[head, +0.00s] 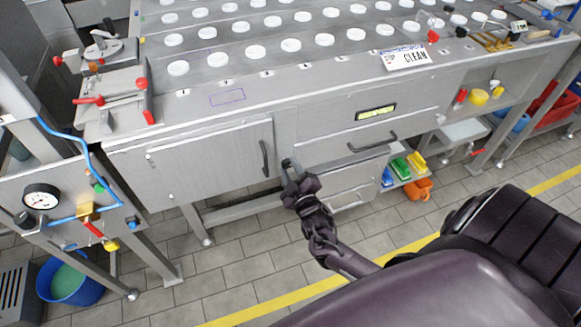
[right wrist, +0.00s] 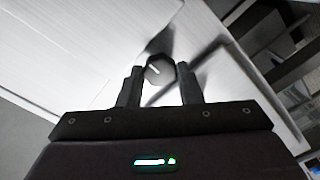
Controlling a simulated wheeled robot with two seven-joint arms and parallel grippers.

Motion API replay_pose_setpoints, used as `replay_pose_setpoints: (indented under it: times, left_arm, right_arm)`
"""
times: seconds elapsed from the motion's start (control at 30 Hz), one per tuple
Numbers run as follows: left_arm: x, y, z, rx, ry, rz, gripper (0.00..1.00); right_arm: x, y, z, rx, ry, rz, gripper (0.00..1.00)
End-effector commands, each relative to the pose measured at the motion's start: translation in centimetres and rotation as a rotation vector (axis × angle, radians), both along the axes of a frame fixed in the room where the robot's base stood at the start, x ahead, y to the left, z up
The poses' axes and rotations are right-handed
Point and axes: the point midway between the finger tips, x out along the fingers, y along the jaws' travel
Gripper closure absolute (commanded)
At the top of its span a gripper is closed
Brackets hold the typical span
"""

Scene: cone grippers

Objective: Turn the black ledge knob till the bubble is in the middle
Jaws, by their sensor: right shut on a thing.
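The black ledge knob (right wrist: 158,72) shows in the right wrist view as a dark round knob with a short white mark on its face. My right gripper (head: 293,169) is at the cabinet front under the ledge, and its two fingers (right wrist: 160,80) are shut on the knob, one on each side. In the head view the gripper hides the knob. The level (head: 376,112) is a yellow-green vial in a dark frame on the front panel, up and right of the gripper. Its bubble is too small to make out surely. My left gripper is not in view.
A door handle (head: 265,158) stands just left of the gripper, and a drawer handle (head: 372,143) is to its right. A steel table top with rows of white discs (head: 290,45) lies above. A gauge panel (head: 42,197) is at the left.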

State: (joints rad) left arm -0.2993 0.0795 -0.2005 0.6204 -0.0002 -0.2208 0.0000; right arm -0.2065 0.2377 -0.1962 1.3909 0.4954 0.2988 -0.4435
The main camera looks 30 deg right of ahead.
Motion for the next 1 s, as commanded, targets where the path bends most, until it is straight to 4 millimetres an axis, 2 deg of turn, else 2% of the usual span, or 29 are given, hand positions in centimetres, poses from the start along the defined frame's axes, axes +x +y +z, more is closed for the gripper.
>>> replay_pose_setpoints:
  times: [0.4,1.0]
  left_arm:
    - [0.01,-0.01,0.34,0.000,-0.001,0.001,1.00]
    - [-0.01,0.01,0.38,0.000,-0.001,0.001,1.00]
  right_arm:
    - [-0.04,-0.06,-0.06,0.242,-0.056,-0.002,0.91]
    - [-0.04,-0.01,-0.11,0.299,-0.069,-0.001,0.91]
